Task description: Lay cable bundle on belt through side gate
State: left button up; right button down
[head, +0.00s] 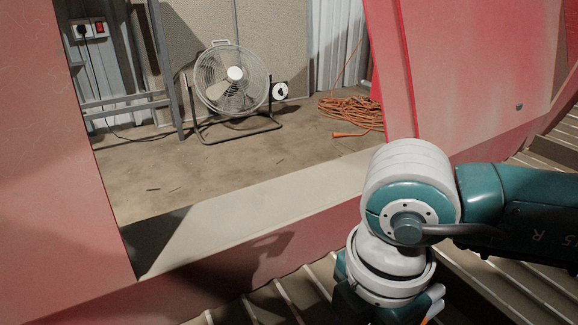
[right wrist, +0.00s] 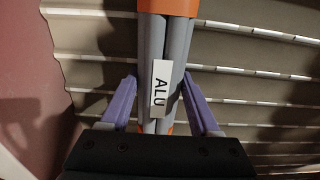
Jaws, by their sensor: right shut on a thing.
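A bundle of grey cables (right wrist: 178,45) with orange bands and a white label reading "ALU" is in the right wrist view. My right gripper (right wrist: 158,80) is shut on it, one purple finger on each side. The bundle lies lengthwise in that view, over the slatted belt (right wrist: 240,62); whether it touches the slats I cannot tell. In the head view my right arm reaches in from the right with its wrist pointing down, and the slatted belt (head: 490,280) runs below it. Only a small orange piece shows at the bottom edge there. My left gripper is out of view.
A red wall (head: 50,180) with a wide opening and a pale sill (head: 250,215) stands beyond the belt. Through the opening are a floor fan (head: 232,80), a coiled orange cable (head: 350,108) and a metal frame (head: 165,70). The floor between is mostly clear.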

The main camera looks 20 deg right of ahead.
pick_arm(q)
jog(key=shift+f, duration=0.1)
pick_arm(e)
jog(key=shift+w+f, duration=0.1)
jog(key=shift+f, duration=0.05)
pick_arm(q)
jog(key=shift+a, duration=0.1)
pick_arm(e)
jog(key=shift+c, duration=0.6)
grip_release()
